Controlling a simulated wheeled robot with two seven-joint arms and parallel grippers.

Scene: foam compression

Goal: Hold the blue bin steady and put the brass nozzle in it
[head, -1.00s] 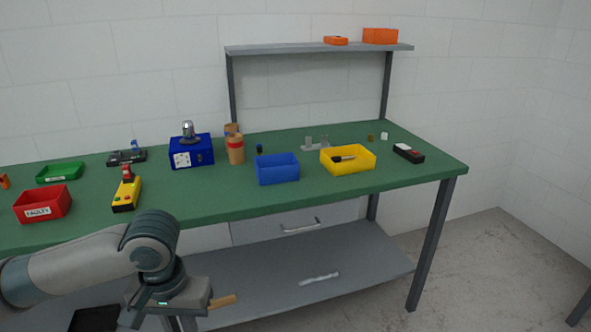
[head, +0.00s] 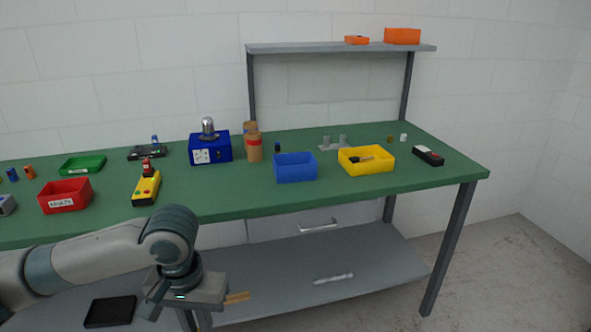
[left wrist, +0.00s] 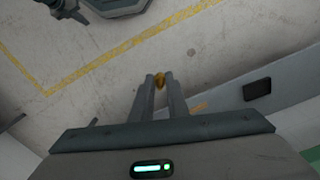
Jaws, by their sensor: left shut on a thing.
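The blue bin (head: 295,170) stands upright on the green bench, left of the yellow bin, and looks empty from here. My left gripper (left wrist: 160,82) is shut on the brass nozzle (left wrist: 159,79), a small golden piece between the fingertips in the left wrist view. In the head view the left arm comes in from the lower left. Its hand is in front of the bench and below the bench top, away from the blue bin; the nozzle cannot be made out there. My right gripper is not in view.
The yellow bin (head: 366,170) holds a dark item. A brown bottle (head: 255,150) and a blue box (head: 210,157) stand left of the blue bin. A yellow control box (head: 146,188) and red bin (head: 65,205) are further left. The bench front before the blue bin is clear.

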